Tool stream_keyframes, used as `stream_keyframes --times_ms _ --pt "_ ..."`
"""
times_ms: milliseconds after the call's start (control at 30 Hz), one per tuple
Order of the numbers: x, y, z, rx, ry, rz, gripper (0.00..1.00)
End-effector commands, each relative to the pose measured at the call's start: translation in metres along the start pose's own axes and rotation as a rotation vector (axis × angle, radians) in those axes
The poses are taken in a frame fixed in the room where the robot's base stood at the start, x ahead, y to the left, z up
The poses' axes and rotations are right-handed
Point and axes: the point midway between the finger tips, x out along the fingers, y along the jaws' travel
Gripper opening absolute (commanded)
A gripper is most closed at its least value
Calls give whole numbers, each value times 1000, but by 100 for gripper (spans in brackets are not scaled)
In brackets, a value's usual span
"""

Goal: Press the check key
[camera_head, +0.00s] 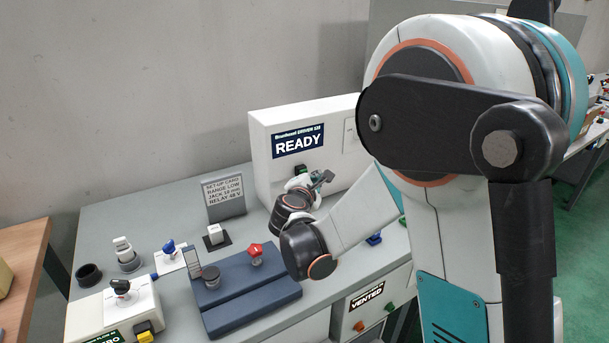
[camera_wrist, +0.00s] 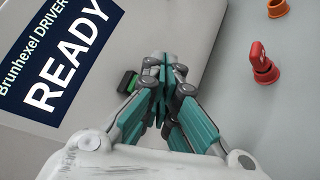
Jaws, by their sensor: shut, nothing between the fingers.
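The driver box (camera_head: 262,150) is white, with a dark blue display (camera_head: 298,141) reading READY. The display fills the left of the wrist view (camera_wrist: 60,65). A small green key (camera_wrist: 128,82) on a dark base sits below the display; no lettering on it is legible, so I cannot tell for sure that it is the check key. My gripper (camera_head: 322,178) is in front of the box's lower face. In the wrist view my gripper's teal fingers (camera_wrist: 162,72) are shut and empty, their tips just right of the green key. I cannot tell whether they touch it.
A red key-shaped knob (camera_wrist: 264,64) and an orange ring (camera_wrist: 278,8) are right of my fingers in the wrist view. A red star knob (camera_head: 256,252) stands on a blue fixture (camera_head: 245,290). A set-up card (camera_head: 224,195) and a white key (camera_head: 215,234) stand left of the box.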

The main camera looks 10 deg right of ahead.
Motion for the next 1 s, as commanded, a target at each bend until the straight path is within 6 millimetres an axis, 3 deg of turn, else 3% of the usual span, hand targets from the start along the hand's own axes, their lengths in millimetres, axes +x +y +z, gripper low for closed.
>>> stream_keyframes --times_ms 1000 --pt "6 4 -4 0 0 0 0"
